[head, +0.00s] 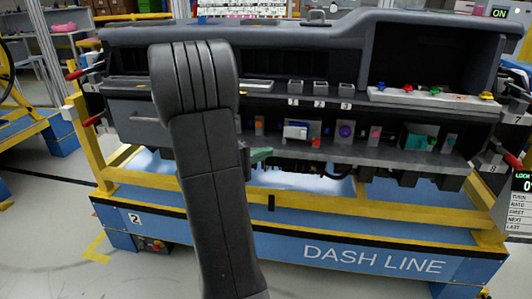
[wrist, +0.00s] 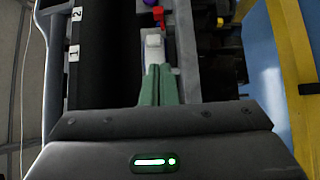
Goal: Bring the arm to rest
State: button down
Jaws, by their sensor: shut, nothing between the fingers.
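My gripper (wrist: 158,68) shows in the wrist view as two green fingers pressed together, with nothing between them. In the head view the green fingers (head: 262,154) stick out to the right from behind my dark arm. They are in front of the lower shelf (head: 350,155) of the dashboard module (head: 290,45). In the wrist view the fingertips point at a white block (wrist: 154,42) with a red part beside it. I cannot tell whether they touch it. My arm hides the left middle of the dashboard.
A white tray (head: 430,98) with coloured knobs sits on the upper right ledge. Several small coloured parts, including a purple one (head: 345,130) and a teal one (head: 416,138), stand on the lower shelf. A yellow and blue frame (head: 330,208) carries the dashboard. Open floor lies at the left.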

jog(key=x, duration=0.9)
jog(key=shift+d+f, duration=0.1)
jog(key=shift+d, duration=0.05)
jog(key=shift+w+r+p, duration=0.1)
jog(key=shift+r+p, duration=0.2)
jog(key=shift+w+d+p, duration=0.1)
jog(key=shift+p, duration=0.85)
jog(key=shift+f+p, duration=0.1)
jog(key=shift+p, duration=1)
jog(key=shift+a+f+b, duration=0.15)
jog(key=shift+a+b, duration=0.15)
jog(key=shift+a, duration=1.1)
jog(key=shift+d, duration=0.1)
